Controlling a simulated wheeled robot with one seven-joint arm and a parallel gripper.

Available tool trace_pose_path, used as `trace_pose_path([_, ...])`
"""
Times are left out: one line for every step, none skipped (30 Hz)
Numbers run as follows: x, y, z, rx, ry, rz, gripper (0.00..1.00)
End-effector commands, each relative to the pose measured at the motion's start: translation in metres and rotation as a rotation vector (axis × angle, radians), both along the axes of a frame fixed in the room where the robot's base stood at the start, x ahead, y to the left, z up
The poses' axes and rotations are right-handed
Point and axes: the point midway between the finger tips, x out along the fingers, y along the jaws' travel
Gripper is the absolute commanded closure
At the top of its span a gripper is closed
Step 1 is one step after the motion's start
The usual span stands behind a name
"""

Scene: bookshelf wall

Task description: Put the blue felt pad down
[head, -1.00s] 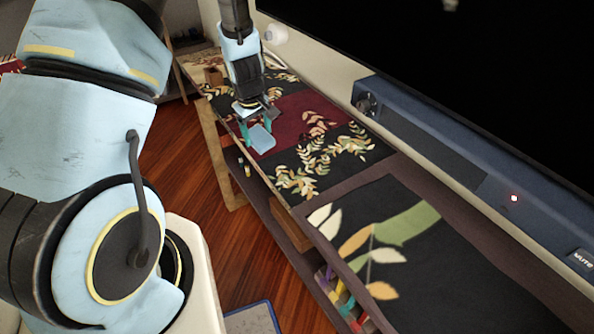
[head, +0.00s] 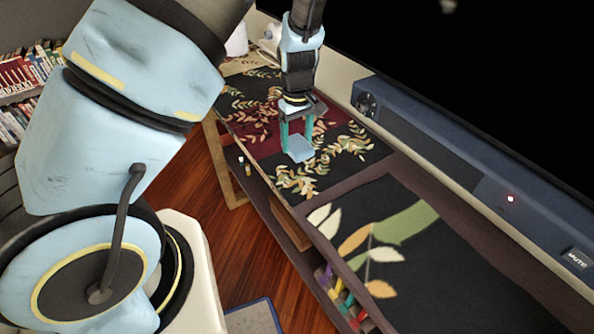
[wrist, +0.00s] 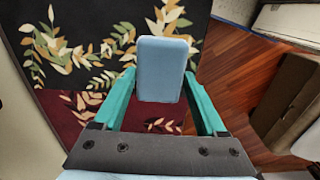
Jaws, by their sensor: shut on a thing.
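The blue felt pad (head: 300,149) is a small light-blue rounded rectangle held between the teal fingers of my gripper (head: 298,136). In the wrist view the pad (wrist: 162,68) sits between the fingertips of my gripper (wrist: 162,88), which is shut on it. The pad is over the leaf-patterned black and dark red runner (head: 350,150) on the long shelf top, near its front edge. I cannot tell whether the pad touches the surface or hangs a little above it.
A blue-grey soundbar (head: 430,140) with a red light runs along the back under a black screen (head: 450,60). A black leaf-patterned mat (head: 440,270) lies nearer on the shelf top. Wooden floor (head: 200,190) drops off at the left. Books (head: 25,85) stand far left.

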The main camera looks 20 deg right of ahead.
Motion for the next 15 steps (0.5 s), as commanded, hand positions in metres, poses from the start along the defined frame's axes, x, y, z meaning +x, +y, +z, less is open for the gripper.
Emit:
trace_pose_path([0.0,0.001,-0.007,0.004,0.003,0.001,0.71])
trace_pose_path([0.0,0.001,-0.012,0.003,0.004,0.002,0.71])
trace_pose_path([0.0,0.002,-0.02,0.004,0.004,0.003,0.71])
trace_pose_path([0.0,0.002,-0.025,0.004,0.004,0.003,0.71])
trace_pose_path([0.0,0.002,-0.03,0.004,0.004,0.003,0.71])
trace_pose_path([0.0,0.002,-0.037,0.004,0.003,0.002,0.71])
trace_pose_path([0.0,0.002,-0.041,0.004,0.003,0.002,0.71])
trace_pose_path([0.0,0.002,-0.045,0.004,0.003,0.003,0.71])
trace_pose_path([0.0,0.001,-0.049,0.003,0.002,0.002,0.71])
trace_pose_path([0.0,0.001,-0.052,0.002,0.001,0.001,0.71])
trace_pose_path([0.0,0.001,-0.054,0.002,0.0,0.002,0.71])
trace_pose_path([0.0,0.001,-0.056,0.002,0.0,0.002,0.71])
trace_pose_path([0.0,0.001,-0.058,0.002,0.001,0.001,0.71])
trace_pose_path([0.0,0.001,-0.061,0.002,0.001,0.0,0.71])
trace_pose_path([0.0,0.001,-0.065,0.002,0.002,0.0,0.71])
